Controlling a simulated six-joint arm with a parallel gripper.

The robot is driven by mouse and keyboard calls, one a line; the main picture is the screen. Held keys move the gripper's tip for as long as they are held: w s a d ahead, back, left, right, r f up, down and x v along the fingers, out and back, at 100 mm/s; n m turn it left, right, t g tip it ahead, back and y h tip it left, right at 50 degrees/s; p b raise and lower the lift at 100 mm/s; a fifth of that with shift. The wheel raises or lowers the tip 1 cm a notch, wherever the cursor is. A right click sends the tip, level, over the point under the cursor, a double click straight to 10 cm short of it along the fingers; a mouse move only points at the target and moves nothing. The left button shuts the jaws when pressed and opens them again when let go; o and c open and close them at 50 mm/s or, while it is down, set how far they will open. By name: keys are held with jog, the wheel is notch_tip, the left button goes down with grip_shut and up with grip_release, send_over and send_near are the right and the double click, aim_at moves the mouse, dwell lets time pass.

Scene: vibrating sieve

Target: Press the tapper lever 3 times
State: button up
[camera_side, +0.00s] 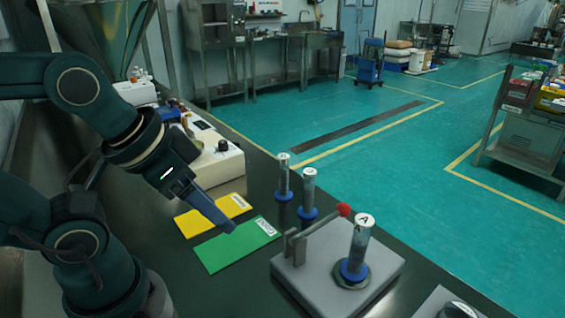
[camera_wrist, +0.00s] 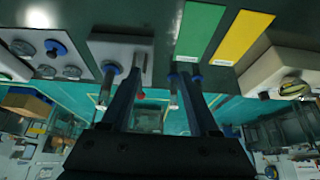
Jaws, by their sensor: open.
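The tapper is a grey block (camera_side: 315,272) on the dark bench. Its lever (camera_side: 318,226) rises from a small bracket at the left and ends in a red knob (camera_side: 343,210). A tube with a white cap marked A (camera_side: 360,240) stands upright in a blue collar on the block, close to the knob. My gripper (camera_side: 229,228) hangs above the green card, left of the lever and apart from it. In the wrist view, my gripper (camera_wrist: 160,72) has its two fingers apart with nothing held between them. The tapper block (camera_wrist: 120,40) shows beyond the left finger, and the red knob (camera_wrist: 140,95) is partly hidden.
A green card (camera_side: 238,246) and a yellow card (camera_side: 205,216) lie flat on the bench. Two capped tubes (camera_side: 283,178) (camera_side: 308,192) stand behind the tapper. A white device with a black knob (camera_side: 215,160) sits behind the cards. Another plate (camera_side: 440,303) is at the front right.

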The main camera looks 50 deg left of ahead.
grip_shut()
dwell(1.5)
